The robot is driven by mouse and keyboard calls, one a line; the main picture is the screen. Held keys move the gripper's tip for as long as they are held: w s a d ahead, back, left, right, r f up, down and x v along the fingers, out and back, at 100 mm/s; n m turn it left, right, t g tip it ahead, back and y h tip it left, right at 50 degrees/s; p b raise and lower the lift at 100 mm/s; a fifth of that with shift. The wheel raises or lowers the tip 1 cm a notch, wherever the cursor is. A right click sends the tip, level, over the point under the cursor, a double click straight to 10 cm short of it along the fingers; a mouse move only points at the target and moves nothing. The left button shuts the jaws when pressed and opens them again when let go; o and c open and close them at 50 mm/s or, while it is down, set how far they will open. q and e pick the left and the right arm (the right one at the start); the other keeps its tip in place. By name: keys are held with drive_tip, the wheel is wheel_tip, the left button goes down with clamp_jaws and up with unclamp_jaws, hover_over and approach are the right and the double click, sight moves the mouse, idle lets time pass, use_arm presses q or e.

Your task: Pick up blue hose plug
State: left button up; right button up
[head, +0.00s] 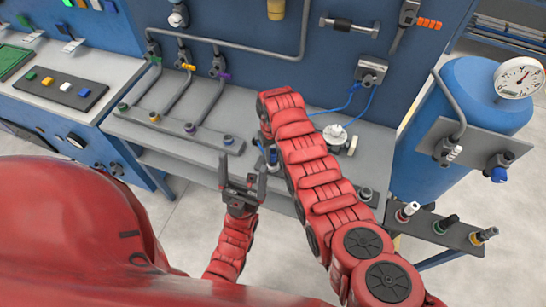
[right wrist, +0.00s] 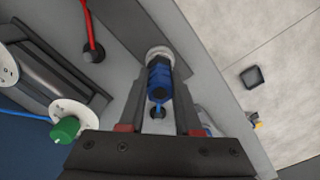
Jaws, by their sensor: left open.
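A blue hose plug (right wrist: 159,80) with a dark end sits at a round pale fitting in the right wrist view. My right gripper (right wrist: 160,88) has one finger on each side of it. Narrow grey gaps show beside the plug, so the fingers look open around it; contact at the tips is hard to tell. In the head view my red right arm hides most of that gripper, and a bit of blue (head: 272,156) shows beside the arm. My left gripper (head: 242,183) is open and empty, pointing up in front of the bench.
The grey bench (head: 180,145) carries pipes with coloured rings. A round white gauge part with blue hoses (head: 335,134) lies right of my right arm. A green knob (right wrist: 65,129) and a red hose (right wrist: 91,30) are near the right gripper. A blue tank (head: 455,120) stands at right.

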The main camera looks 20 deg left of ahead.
clamp_jaws()
idle(1.0)
